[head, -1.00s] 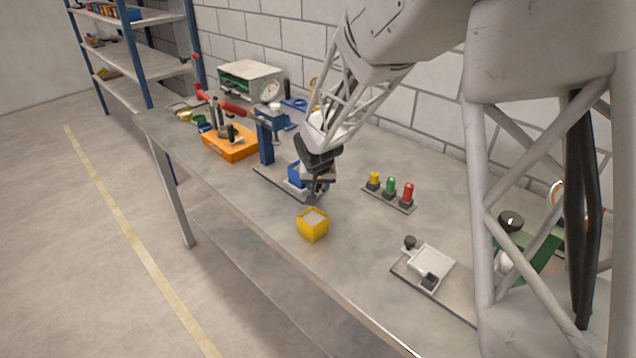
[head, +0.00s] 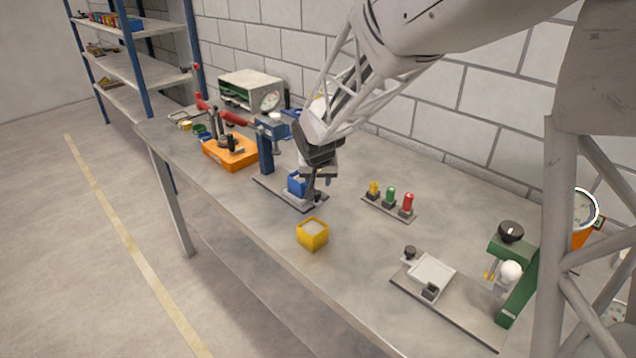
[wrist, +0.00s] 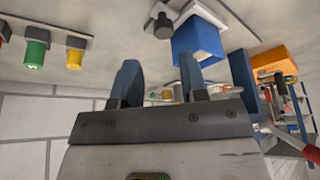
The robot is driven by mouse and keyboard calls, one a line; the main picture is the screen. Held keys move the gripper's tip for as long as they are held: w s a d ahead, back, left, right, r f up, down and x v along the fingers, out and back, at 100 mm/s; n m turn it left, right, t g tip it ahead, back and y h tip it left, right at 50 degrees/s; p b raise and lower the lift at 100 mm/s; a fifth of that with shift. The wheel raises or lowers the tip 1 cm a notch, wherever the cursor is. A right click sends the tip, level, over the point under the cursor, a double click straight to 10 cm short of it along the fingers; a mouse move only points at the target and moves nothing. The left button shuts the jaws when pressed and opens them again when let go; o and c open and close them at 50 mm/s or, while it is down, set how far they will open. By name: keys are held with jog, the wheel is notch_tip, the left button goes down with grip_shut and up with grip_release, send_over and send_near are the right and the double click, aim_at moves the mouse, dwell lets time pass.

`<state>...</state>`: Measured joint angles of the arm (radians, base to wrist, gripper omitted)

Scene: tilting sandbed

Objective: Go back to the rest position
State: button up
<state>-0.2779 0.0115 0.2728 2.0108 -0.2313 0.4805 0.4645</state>
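My gripper (head: 318,180) is above the workbench, over the base plate that carries a blue box (head: 297,184). In the wrist view the two fingers of my gripper (wrist: 161,82) stand apart with nothing between them. The blue box also shows in the wrist view (wrist: 197,40), just beyond the right finger and apart from it. In the head view the gripper partly covers the plate and its fixture.
A yellow box (head: 313,234) stands near the bench's front edge. A strip with yellow, green and red lamps (head: 390,197) lies to the right. A blue post (head: 265,150) and an orange base (head: 231,153) stand to the left. A green fixture (head: 517,270) is at right.

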jog(key=shift+s+r, duration=0.1)
jog(key=shift+r, duration=0.05)
dwell(0.3)
jog(key=s+d+r, duration=0.6)
jog(key=s+d, duration=0.1)
jog(key=s, duration=0.1)
jog(key=s+d+r, duration=0.1)
jog(key=s+d, duration=0.2)
jog(key=s, duration=0.7)
jog(key=s+d+r+g, duration=0.1)
jog(key=s+d, duration=0.3)
jog(key=s, duration=0.6)
jog(key=s+d+r, duration=0.2)
jog(key=s+d, duration=0.2)
jog(key=s, duration=0.7)
jog(key=shift+r+g, duration=0.2)
jog(key=shift+g, duration=0.2)
